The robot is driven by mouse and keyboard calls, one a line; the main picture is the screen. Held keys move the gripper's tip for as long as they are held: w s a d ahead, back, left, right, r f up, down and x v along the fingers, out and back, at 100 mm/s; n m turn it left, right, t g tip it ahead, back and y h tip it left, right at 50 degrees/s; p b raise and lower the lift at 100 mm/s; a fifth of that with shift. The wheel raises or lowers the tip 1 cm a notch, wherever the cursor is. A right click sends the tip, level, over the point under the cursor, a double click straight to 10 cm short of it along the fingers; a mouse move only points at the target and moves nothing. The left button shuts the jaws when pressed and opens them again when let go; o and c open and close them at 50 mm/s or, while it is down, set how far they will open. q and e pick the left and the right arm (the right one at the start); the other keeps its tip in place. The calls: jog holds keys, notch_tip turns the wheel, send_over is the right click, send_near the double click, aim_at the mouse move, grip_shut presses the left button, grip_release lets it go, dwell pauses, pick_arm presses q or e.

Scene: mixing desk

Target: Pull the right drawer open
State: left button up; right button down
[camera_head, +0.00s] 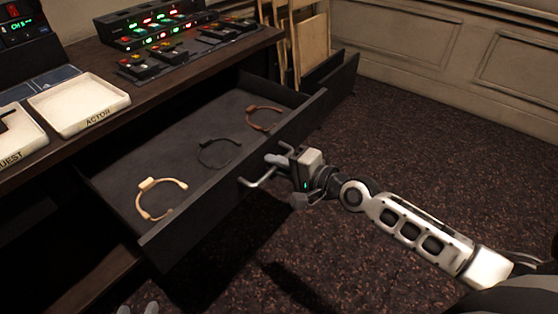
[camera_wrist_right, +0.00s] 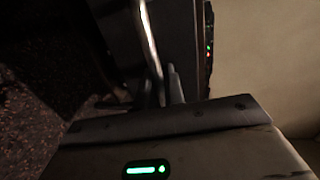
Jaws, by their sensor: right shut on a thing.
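The right drawer (camera_head: 205,215) is pulled well out from the desk, its dark inside visible from above. A metal bar handle (camera_head: 258,183) stands out from its front panel. My right gripper (camera_head: 281,158) is at the front panel, shut on the handle. In the right wrist view, the handle (camera_wrist_right: 150,40) runs down to the fingers (camera_wrist_right: 168,85), which partly hide where it is held. Two small pale tips of my left gripper (camera_head: 138,309) show at the bottom edge, apart from each other and with nothing between them.
Several headsets (camera_head: 160,197) lie in the drawer. The desk top (camera_head: 100,62) carries trays (camera_head: 78,104) and a mixing console (camera_head: 160,30). Another dark bin or drawer (camera_head: 335,80) with wooden frames stands beyond. Carpet (camera_head: 400,140) is free to the right.

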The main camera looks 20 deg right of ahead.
pick_arm(q)
jog(key=shift+f, duration=0.15)
pick_arm(e)
jog(key=shift+s, duration=0.1)
jog(key=c, duration=1.6)
grip_release()
pick_arm(q)
jog(key=shift+f, duration=0.15)
jog(key=shift+s, duration=0.1)
